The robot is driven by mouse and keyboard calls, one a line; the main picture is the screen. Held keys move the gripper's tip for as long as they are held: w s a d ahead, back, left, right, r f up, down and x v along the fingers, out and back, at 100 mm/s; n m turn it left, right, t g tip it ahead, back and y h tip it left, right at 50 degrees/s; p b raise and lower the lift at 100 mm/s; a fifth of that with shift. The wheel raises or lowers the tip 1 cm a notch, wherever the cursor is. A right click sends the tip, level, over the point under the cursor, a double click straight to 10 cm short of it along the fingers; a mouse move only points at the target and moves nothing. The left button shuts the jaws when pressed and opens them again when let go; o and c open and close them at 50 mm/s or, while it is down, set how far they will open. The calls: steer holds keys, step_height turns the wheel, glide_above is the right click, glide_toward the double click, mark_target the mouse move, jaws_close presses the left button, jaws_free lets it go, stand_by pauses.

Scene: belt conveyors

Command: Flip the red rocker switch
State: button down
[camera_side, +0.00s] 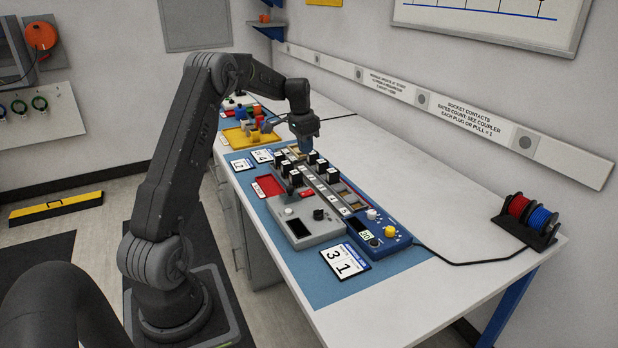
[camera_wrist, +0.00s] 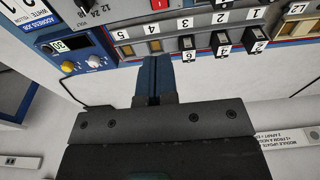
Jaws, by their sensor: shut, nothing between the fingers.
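The red rocker switch (camera_side: 306,193) is a small red piece at the far end of the grey control box (camera_side: 326,237) in the side view. In the wrist view a red rocker (camera_wrist: 159,4) shows at the top edge, partly cut off. My gripper (camera_side: 305,147) has blue fingers and points down above the far part of the module rows, beyond the switch and apart from it. In the wrist view my gripper (camera_wrist: 154,58) is shut and empty, with its fingertips below the red rocker in the picture.
Black numbered modules (camera_side: 312,158) stand in rows beside the grey box. A blue box (camera_side: 402,241) with knobs, a red tray (camera_side: 270,185) and a number card (camera_side: 345,261) lie around it. Cable spools (camera_side: 528,216) stand at right. The table's right side is mostly clear.

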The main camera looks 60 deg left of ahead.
mark_target(311, 190)
steer(key=shift+f, duration=0.1)
steer(key=f, duration=0.4)
steer(key=w+f, duration=0.1)
steer(key=f, duration=0.8)
steer(key=shift+w+f, duration=0.35)
